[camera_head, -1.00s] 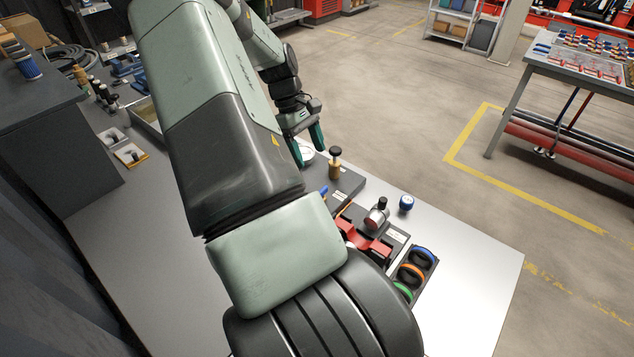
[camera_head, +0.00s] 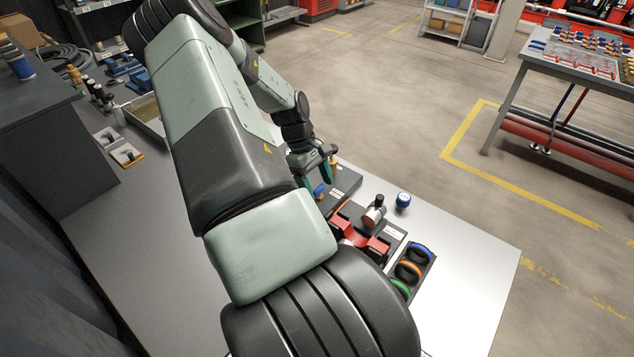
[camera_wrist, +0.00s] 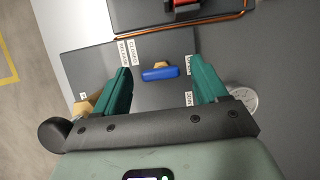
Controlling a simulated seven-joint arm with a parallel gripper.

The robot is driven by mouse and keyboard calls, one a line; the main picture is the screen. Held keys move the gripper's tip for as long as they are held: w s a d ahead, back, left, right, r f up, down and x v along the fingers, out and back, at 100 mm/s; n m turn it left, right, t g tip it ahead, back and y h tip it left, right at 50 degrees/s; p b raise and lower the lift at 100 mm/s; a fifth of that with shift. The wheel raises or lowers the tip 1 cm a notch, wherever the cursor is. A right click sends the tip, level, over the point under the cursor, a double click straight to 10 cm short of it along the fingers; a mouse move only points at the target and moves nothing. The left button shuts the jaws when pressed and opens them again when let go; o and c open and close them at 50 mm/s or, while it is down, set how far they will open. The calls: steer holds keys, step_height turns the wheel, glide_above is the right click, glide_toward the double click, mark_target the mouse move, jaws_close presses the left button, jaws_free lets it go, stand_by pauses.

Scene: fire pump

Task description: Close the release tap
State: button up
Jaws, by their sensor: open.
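The blue handle (camera_wrist: 159,73), which looks like the release tap's lever, sits on a dark block (camera_wrist: 150,52) with small white labels. It lies crosswise in the wrist view. In the head view a bit of blue (camera_head: 319,190) shows just below my gripper. My gripper (camera_wrist: 161,80) is open and empty. Its two green fingers stand to the left and right of the blue handle, apart from it. In the head view my gripper (camera_head: 316,172) is above the block. I cannot tell its height over the handle.
A copper pipe (camera_wrist: 215,33) and a red part lie beyond the handle. Brass pieces and a round gauge (camera_wrist: 243,99) are close beside the fingers. A red pump part (camera_head: 362,240), a silver cylinder (camera_head: 373,215), a blue-topped piece (camera_head: 403,201) and coloured rings (camera_head: 409,270) stand nearby.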

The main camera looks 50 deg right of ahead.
steer(key=c, duration=1.1)
steer(key=shift+o, duration=0.2)
steer(key=shift+m, duration=0.3)
steer(key=m, duration=0.2)
steer(key=m+y, duration=0.1)
steer(key=shift+d+m+y, duration=0.2)
steer(key=shift+m+y, duration=0.1)
steer(key=shift+m, duration=0.1)
steer(key=m, duration=0.2)
steer(key=m+t+y, duration=0.1)
steer(key=m, duration=0.1)
steer(key=shift+y, duration=0.3)
steer(key=m+t, duration=0.1)
steer(key=m, duration=0.4)
steer(key=shift+s+d+t+y, duration=0.15)
steer(key=shift+t+y, duration=0.25)
steer(key=shift+s+m+t, duration=0.1)
steer(key=shift+m+t, duration=0.7)
steer(key=shift+m, duration=1.4)
steer(key=o, duration=1.1)
steer(key=shift+c, duration=0.2)
